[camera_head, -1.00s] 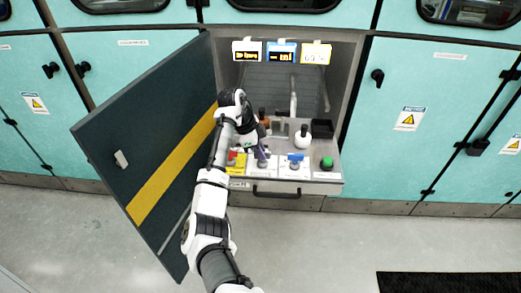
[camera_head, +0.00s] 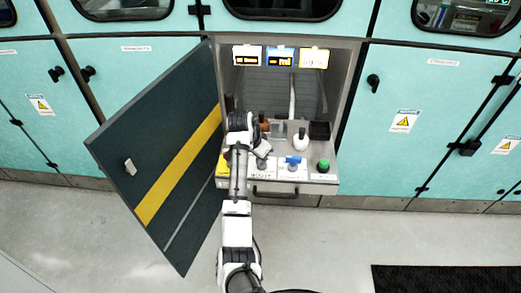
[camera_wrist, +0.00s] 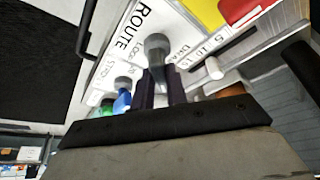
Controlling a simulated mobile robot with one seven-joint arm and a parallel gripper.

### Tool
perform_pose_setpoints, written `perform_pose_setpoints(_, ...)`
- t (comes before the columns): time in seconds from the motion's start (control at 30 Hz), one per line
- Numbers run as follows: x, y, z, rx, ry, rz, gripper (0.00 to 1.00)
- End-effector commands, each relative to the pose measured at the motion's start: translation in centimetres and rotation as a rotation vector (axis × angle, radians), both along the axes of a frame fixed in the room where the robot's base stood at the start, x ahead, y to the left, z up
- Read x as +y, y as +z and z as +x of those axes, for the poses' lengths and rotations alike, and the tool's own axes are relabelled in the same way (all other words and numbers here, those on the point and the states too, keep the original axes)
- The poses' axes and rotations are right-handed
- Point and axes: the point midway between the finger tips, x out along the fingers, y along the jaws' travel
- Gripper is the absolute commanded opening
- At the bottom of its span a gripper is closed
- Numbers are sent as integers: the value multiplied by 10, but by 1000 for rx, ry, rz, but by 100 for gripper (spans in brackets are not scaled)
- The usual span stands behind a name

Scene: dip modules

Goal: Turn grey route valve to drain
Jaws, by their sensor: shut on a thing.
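The grey route valve (camera_wrist: 157,44) shows in the wrist view on a white panel marked ROUTE. Its grey handle lies between the two dark fingers of my gripper (camera_wrist: 160,86), which is shut on it. Lettering that looks like DRAIN is on the panel to the right of the valve, and LOOP is to the left. In the head view my gripper (camera_head: 262,156) is at the front left of the pulled-out shelf (camera_head: 325,178). My arm and gripper hide much of the valve there, so its exact pointing is hard to tell.
A blue valve (camera_head: 293,160) and a green button (camera_head: 323,165) stand to the right. A white bottle-like item (camera_head: 300,141) and a black box (camera_head: 320,130) are behind. The open cabinet door (camera_head: 155,160) is close on the left. Three small displays hang above.

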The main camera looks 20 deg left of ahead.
Motion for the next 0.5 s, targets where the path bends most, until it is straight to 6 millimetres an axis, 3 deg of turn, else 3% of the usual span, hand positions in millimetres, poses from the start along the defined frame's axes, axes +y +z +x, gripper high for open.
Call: perform_pose_setpoints(0.5, -4, 4, 0, 0, 459, 1, 0)
